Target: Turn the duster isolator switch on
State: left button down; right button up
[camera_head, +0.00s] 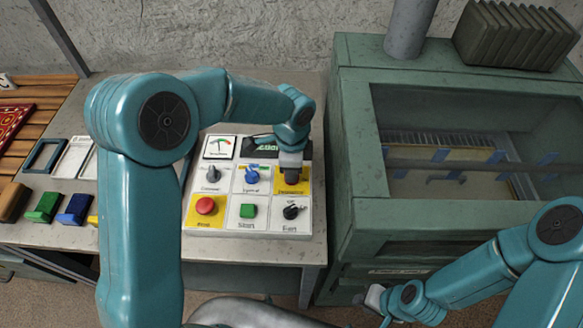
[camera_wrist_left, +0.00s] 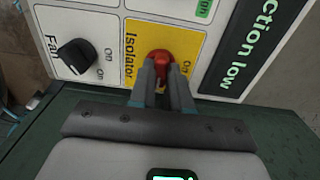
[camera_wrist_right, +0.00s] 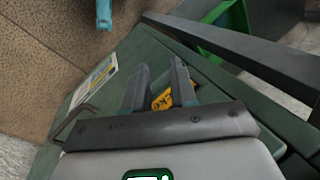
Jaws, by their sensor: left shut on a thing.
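The isolator switch is a red rotary knob (camera_wrist_left: 160,62) on a yellow panel (camera_wrist_left: 128,35) marked "Isolator", seen in the left wrist view. In the head view the yellow panel (camera_head: 301,187) is at the right of the control board's middle row, and my gripper hides the knob. My left gripper (camera_wrist_left: 162,72) is shut on the red knob, with a finger on each side of it. It also shows in the head view (camera_head: 290,174), reaching down onto the board. My right gripper (camera_wrist_right: 158,84) is open and empty, low at the right near the green cabinet.
The control board (camera_head: 235,212) also has a red button (camera_head: 205,206), a green button (camera_head: 248,211), a blue knob (camera_head: 252,176) and a black fan knob (camera_head: 291,212). The green cabinet (camera_head: 352,150) stands close at the right. Coloured blocks lie on the bench at the left.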

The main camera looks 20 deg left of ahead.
pick_arm(q)
jog(key=shift+r, duration=0.1)
jog(key=c, duration=1.1)
grip_release()
jog(key=shift+d, duration=0.1)
notch_tip(320, 180, up, 16)
jog(key=shift+r+b, duration=0.15)
jog(key=shift+b, duration=0.2)
jog(key=shift+s, duration=0.1)
